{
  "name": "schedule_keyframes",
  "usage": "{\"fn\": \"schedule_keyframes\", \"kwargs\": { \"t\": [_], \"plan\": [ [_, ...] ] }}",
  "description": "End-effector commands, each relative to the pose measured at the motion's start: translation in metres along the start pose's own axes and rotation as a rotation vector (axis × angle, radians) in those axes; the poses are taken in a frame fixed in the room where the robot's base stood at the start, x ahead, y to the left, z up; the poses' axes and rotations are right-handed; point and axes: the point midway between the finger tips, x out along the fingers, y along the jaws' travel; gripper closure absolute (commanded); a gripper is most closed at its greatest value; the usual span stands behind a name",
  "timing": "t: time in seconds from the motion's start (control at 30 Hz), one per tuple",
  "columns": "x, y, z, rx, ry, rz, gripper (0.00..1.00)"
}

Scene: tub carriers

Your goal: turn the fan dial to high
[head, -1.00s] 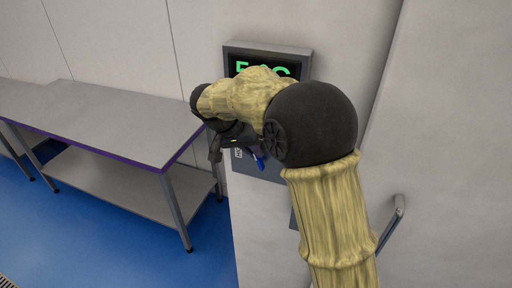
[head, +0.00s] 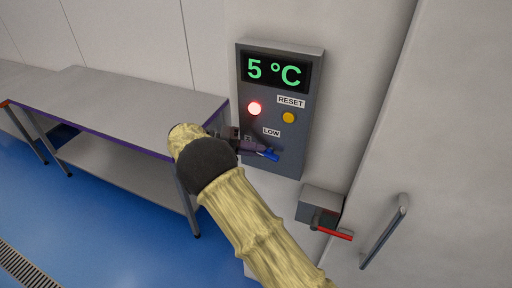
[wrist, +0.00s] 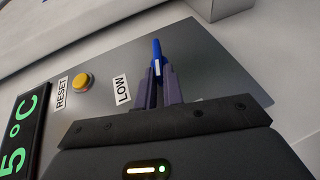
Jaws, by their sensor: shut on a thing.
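The control panel (head: 291,160) is a grey box on the wall. Its fan dial (head: 268,155) is a blue pointer low on the panel, beside a LOW label (head: 271,132). In the wrist view the blue dial (wrist: 157,50) carries a white line and sticks out past my fingertips. My gripper (wrist: 160,75) is shut on the dial, with a finger on each side. In the head view my gripper (head: 260,149) reaches the panel from the left. My wrist partly hides another label at the left, and no HIGH label is readable.
A grey box with a red lever (head: 333,233) and a door handle (head: 384,232) are at right. A metal bench (head: 130,105) stands left.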

Motion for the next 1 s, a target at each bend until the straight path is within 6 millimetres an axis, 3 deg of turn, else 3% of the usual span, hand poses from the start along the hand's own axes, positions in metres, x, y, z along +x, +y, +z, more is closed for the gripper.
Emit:
{"fn": "schedule_keyframes", "kwargs": {
  "t": [0.4,0.93,1.0],
  "plan": [
    [0.001,-0.0102,0.0002,-0.088,0.003,0.218,1.0],
    [0.0017,-0.0105,0.0002,-0.102,0.001,0.246,1.0],
    [0.0017,-0.0106,0.0002,-0.102,0.001,0.245,0.79]
  ]
}}
